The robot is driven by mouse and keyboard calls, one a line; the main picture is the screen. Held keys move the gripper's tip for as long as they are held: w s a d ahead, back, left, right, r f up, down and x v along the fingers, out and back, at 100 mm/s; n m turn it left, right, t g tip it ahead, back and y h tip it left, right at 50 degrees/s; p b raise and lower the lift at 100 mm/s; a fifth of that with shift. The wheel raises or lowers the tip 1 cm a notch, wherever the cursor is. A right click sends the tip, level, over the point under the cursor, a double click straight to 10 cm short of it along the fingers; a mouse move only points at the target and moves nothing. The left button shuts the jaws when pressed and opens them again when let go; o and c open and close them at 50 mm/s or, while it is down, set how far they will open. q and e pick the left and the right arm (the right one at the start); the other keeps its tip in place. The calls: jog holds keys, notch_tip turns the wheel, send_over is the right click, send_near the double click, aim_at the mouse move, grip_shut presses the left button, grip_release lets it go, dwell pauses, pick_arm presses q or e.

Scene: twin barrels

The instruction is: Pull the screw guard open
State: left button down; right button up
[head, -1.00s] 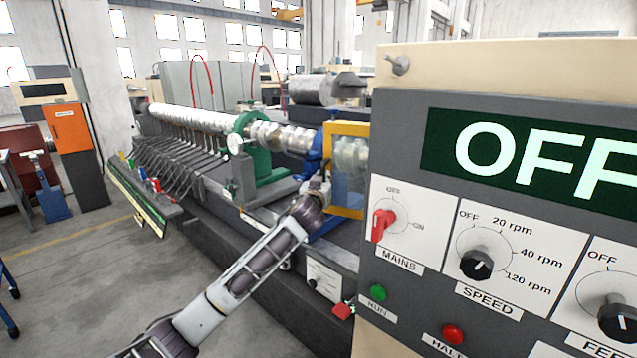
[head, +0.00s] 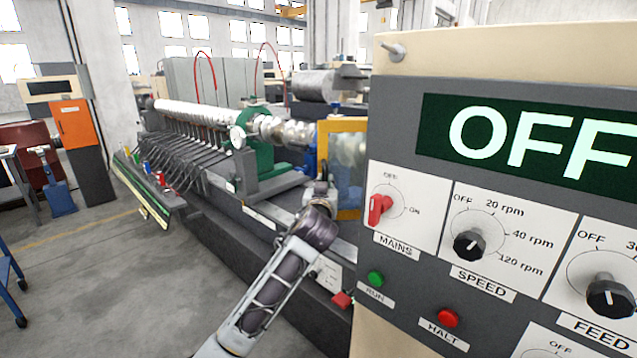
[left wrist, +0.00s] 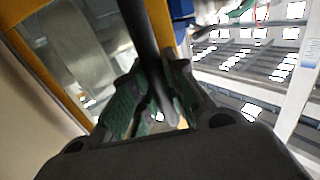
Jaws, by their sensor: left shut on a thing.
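The screw guard (head: 346,166) is a clear panel in a yellow frame, just left of the control panel in the head view. Its yellow frame and clear pane also fill the upper left of the left wrist view (left wrist: 80,62). My left gripper (head: 322,187) is at the guard's lower left side. In the left wrist view its green-padded fingers (left wrist: 152,100) are shut on a dark round bar, the guard handle (left wrist: 145,35). The fingertips are partly hidden by the bar. My right gripper is in neither view.
The control panel (head: 500,215) stands close on the right, with its display reading OFF and a red mains knob (head: 379,209). A long silver barrel (head: 195,115) with a green support (head: 262,155) runs back left. The floor (head: 130,290) at left is open.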

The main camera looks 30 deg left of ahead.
pick_arm(q)
jog(key=s+d, duration=0.5)
jog(key=d, duration=0.1)
jog(key=shift+s, duration=0.15)
jog(key=c, duration=1.4)
grip_release()
jog(key=shift+v, duration=6.05)
